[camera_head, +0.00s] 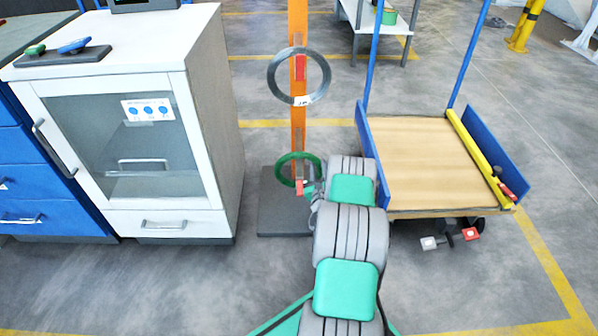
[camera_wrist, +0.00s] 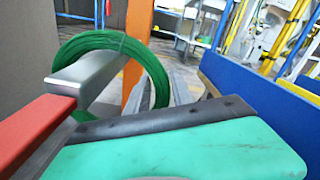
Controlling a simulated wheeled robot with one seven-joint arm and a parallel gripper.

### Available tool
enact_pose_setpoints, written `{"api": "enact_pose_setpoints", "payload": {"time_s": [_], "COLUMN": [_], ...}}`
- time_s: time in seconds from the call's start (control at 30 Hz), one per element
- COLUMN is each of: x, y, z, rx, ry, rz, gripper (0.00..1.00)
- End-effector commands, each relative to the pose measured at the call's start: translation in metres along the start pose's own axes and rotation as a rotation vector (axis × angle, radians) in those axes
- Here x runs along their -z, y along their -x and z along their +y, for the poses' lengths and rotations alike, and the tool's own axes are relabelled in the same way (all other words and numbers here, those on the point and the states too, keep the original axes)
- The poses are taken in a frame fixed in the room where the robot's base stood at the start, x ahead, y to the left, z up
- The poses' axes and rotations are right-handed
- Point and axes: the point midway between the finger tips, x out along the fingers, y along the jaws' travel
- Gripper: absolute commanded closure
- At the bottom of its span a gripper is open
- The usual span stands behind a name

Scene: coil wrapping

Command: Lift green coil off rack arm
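The green coil (camera_head: 279,172) hangs as an upright ring on the lower arm of the orange rack post (camera_head: 298,125). In the wrist view the coil (camera_wrist: 157,75) is around the grey metal rack arm (camera_wrist: 92,72), whose red end (camera_wrist: 35,130) points towards the camera. My gripper (camera_head: 311,191) is close to the coil's lower right in the head view, partly hidden by my arm. In the wrist view a teal and dark part of my gripper (camera_wrist: 165,118) covers the coil's lower part. Whether it touches the coil, or how its fingers stand, is not clear.
A grey coil (camera_head: 271,75) hangs higher on the same post. A white cabinet (camera_head: 215,120) stands to the left. A cart with a wooden deck (camera_head: 415,155) and blue sides (camera_head: 368,165) stands close on the right. The post's dark base plate (camera_head: 280,222) is on the floor.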

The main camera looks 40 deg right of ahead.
Motion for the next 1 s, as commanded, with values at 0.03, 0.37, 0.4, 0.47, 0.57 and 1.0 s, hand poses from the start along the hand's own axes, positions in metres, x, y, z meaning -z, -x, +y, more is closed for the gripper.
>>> {"api": "enact_pose_setpoints", "payload": {"time_s": [0.03,0.37,0.4,0.47,0.57,1.0], "x": [-0.0001,-0.0001,-0.0001,-0.0001,-0.0001,-0.0001], "y": [0.0,0.0,0.0,0.0001,0.0001,0.0001], "z": [0.0,0.0,0.0,0.0001,0.0001,0.0001], "rx": [0.0,0.0,0.0,0.0,0.0,0.0], "ry": [0.0,0.0,0.0,0.0,0.0,0.0], "rz": [0.0,0.0,0.0,0.0,0.0,0.0], "gripper": [0.77,1.0,1.0,1.0,1.0,1.0]}}
